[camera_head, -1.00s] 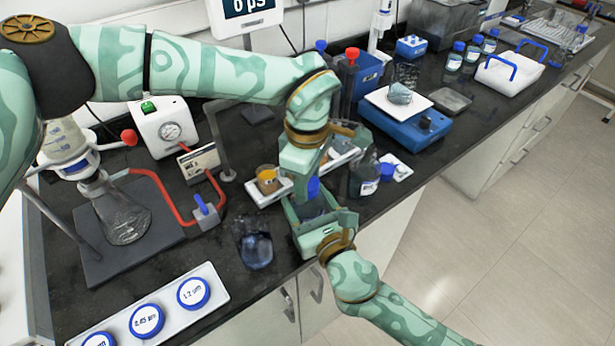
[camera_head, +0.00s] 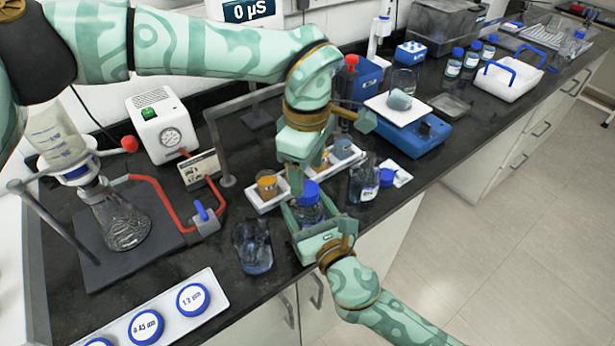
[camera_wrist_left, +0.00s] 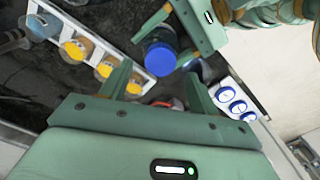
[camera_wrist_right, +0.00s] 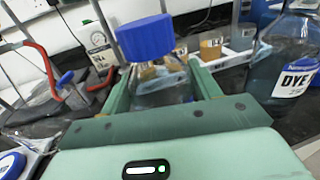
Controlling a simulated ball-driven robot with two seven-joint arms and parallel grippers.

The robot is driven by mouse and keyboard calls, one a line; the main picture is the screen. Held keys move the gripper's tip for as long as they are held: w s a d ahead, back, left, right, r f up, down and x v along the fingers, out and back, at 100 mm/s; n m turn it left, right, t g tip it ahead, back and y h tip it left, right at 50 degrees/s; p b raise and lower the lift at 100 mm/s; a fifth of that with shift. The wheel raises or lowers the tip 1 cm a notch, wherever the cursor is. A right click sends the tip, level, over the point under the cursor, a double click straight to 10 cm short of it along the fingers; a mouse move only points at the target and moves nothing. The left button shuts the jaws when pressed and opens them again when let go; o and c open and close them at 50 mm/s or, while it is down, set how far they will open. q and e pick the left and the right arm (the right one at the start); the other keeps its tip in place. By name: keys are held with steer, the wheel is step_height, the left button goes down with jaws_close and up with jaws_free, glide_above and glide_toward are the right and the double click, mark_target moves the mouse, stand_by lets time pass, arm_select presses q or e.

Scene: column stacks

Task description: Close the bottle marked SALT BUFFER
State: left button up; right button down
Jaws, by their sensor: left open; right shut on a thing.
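My right gripper (camera_head: 318,228) is shut around a clear bottle (camera_head: 306,212) and holds it upright near the bench's front edge. A blue cap (camera_head: 309,192) sits at the bottle's mouth. In the right wrist view the cap (camera_wrist_right: 146,38) looks slightly tilted above the bottle's shoulder (camera_wrist_right: 160,88). I cannot see a label on this bottle. My left gripper (camera_head: 298,172) is open, pointing down just above the cap. In the left wrist view the cap (camera_wrist_left: 161,58) lies just beyond the open fingertips, apart from them as far as I can tell.
A bottle marked DYE (camera_wrist_right: 292,75) stands to the right of the held bottle. Another blue cap (camera_head: 386,177) lies on a white pad beside it. A white tray of cups (camera_head: 267,201) is close behind. A glass beaker (camera_head: 252,248) stands to the left.

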arm_select(q)
steer(key=shift+d+r, duration=0.1)
steer(key=shift+r, duration=0.15)
steer(key=shift+d+r+n, duration=0.1)
steer(key=shift+r+n, duration=0.25)
steer(key=shift+n, duration=0.15)
steer(key=n, duration=0.2)
steer(key=r+n, duration=0.1)
steer(key=n, duration=0.1)
steer(key=shift+w+r+n, duration=0.1)
steer(key=shift+r+n, duration=0.05)
steer(key=shift+n, duration=0.25)
steer(key=n, duration=0.2)
steer(key=shift+r+n, duration=0.2)
steer(key=shift+n, duration=0.1)
steer(key=n, duration=0.5)
steer(key=shift+r, duration=0.3)
steer(key=n, duration=0.3)
steer(key=shift+a+n, duration=0.25)
steer(key=shift+n, duration=0.05)
